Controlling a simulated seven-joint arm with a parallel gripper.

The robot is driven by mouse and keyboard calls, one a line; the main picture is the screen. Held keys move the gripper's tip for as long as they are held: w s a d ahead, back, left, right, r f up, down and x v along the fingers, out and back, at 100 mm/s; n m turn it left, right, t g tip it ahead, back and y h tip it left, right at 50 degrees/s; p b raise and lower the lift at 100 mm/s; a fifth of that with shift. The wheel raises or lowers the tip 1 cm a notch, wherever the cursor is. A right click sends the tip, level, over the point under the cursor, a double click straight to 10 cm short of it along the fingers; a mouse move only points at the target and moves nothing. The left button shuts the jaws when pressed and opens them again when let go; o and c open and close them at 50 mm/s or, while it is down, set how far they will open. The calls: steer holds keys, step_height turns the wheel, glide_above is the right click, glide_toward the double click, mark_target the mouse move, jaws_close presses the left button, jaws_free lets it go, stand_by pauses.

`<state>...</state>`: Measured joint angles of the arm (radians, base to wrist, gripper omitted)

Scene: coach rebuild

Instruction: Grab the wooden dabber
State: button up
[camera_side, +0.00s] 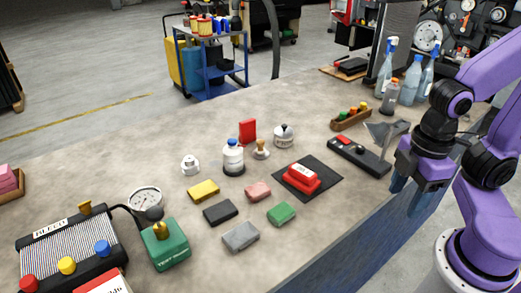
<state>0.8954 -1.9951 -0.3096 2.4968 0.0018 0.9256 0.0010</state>
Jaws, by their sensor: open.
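The wooden dabber (261,149) appears to be the small tan piece with a knob handle, standing upright on the bench near the middle of the view. It stands just right of a white bottle with a dark base (233,158) and left of a round white-and-dark pot (284,135). My gripper (407,196) is at the far right, by the bench's front edge, pointing down. It is open and looks empty, well apart from the dabber.
A red upright block (248,130) stands behind the dabber. Coloured blocks, such as the pink one (258,191), lie in front. A red item on a black mat (326,178) and a black device with a grey lever (360,155) lie toward my gripper. Spray bottles (386,72) stand behind.

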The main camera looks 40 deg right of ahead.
step_height(320, 180, up, 4)
steer(key=r, duration=0.1)
steer(key=w+a+m+g+y, duration=0.3)
steer(key=w+a+m+y, duration=0.3)
steer(key=w+a+m, duration=0.5)
steer(key=w+a+r+m+t+y, duration=0.1)
steer(key=w+a+m+t+y, duration=0.1)
steer(key=w+m, duration=0.55)
steer(key=w+a+m+t+y, duration=0.2)
steer(key=w+m, duration=0.4)
steer(key=m, duration=0.2)
steer(key=w+d+f+m+t+h, duration=0.2)
steer(key=w+d+m+t+h, duration=0.2)
steer(key=w+d+m+t, duration=1)
steer(key=m+g, duration=0.3)
steer(key=m, duration=0.1)
glide_toward(255, 152)
steer(key=r, duration=0.1)
steer(key=w+r, duration=0.1)
steer(key=a+r, duration=0.1)
steer(key=shift+w+a+r+n, duration=0.1)
steer(key=shift+w+r+n, duration=0.05)
steer(key=shift+w+n, duration=0.15)
steer(key=shift+w+a+f, duration=0.1)
steer(key=shift+w+f, duration=0.1)
steer(key=shift+f, duration=0.25)
steer(key=shift+x, duration=3.6)
jaws_close()
